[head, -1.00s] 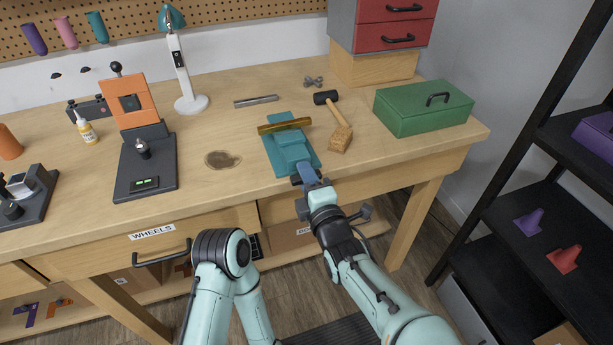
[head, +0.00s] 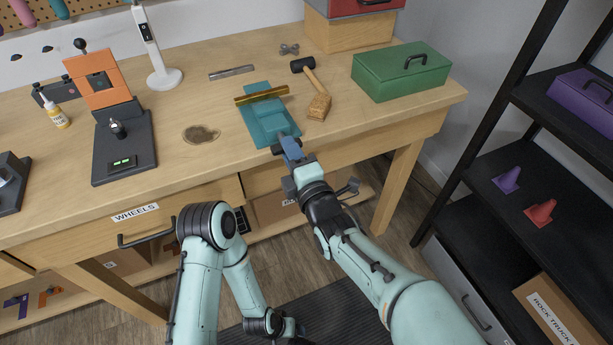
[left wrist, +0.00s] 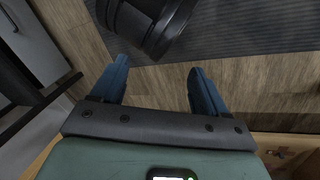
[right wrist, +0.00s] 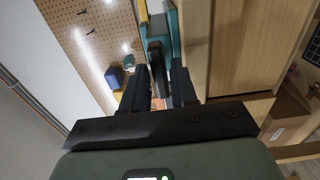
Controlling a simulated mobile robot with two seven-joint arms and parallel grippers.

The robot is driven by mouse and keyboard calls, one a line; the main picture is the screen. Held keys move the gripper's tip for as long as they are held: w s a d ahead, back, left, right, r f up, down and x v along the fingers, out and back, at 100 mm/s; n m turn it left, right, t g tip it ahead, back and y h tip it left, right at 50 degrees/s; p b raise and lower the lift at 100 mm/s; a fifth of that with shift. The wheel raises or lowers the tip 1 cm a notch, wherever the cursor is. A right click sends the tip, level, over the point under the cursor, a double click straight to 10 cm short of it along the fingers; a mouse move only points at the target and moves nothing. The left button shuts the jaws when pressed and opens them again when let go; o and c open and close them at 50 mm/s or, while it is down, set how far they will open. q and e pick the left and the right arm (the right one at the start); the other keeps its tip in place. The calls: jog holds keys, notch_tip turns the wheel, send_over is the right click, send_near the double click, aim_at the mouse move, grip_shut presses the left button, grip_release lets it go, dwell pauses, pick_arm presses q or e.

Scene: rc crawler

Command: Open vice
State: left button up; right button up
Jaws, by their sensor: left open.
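The teal vice (head: 268,118) sits at the front edge of the workbench, with a gold bar (head: 262,94) across its jaws. My right gripper (head: 284,148) is at the vice's front end, by the bench edge. In the right wrist view, a dark handle-like part (right wrist: 157,68) lies between the right fingers (right wrist: 159,80), with the teal vice (right wrist: 174,35) beyond it. I cannot tell whether the fingers press on that part. My left gripper hangs low, away from the bench; in the left wrist view its blue fingers (left wrist: 158,75) are apart and empty.
A mallet (head: 314,90) and a green toolbox (head: 400,72) lie right of the vice. A metal bar (head: 231,72) lies behind it. A dark stand with an orange plate (head: 97,80) is at left. The bench's drawer front (head: 170,215) is below the edge.

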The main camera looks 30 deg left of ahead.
jog(key=v, duration=1.1)
jog(key=shift+p, duration=0.45)
jog(key=shift+d, duration=0.1)
